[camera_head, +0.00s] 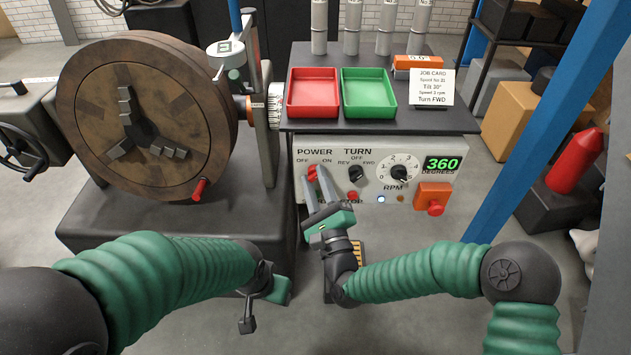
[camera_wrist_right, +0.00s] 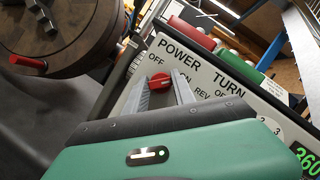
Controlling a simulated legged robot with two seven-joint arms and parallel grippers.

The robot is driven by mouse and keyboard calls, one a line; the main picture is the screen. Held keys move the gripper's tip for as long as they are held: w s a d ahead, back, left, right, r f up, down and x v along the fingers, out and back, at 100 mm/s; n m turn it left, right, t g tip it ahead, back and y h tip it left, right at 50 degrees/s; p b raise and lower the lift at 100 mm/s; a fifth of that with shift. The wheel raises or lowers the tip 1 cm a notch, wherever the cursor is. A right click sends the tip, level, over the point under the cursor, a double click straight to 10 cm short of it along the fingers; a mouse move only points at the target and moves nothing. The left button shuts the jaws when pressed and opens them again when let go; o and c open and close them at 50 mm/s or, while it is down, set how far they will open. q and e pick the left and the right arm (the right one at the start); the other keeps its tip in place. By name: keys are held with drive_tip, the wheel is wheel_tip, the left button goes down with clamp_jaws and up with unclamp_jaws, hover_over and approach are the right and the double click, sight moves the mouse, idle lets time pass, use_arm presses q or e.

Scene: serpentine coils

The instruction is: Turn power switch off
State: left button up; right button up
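The power switch is a red knob (camera_head: 312,172) on the white control panel (camera_head: 415,180), below the OFF and ON labels; it also shows in the right wrist view (camera_wrist_right: 153,83). There the bar of the knob lies slanted, its right end roughly towards ON. My right gripper (camera_head: 322,188) is at the panel, its two grey fingers apart, one on each side of the knob. Whether either finger touches it I cannot tell. My left gripper (camera_head: 262,300) hangs low, away from the panel; its finger opening is not clear.
A TURN selector (camera_head: 355,173), an RPM dial (camera_head: 398,170) and an orange box with a red button (camera_head: 434,200) are to the right. A large round plate with a red handle (camera_head: 145,115) stands left. Red (camera_head: 313,92) and green (camera_head: 368,93) trays sit above the panel.

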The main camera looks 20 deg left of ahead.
drive_tip(key=shift+f, duration=0.1)
clamp_jaws()
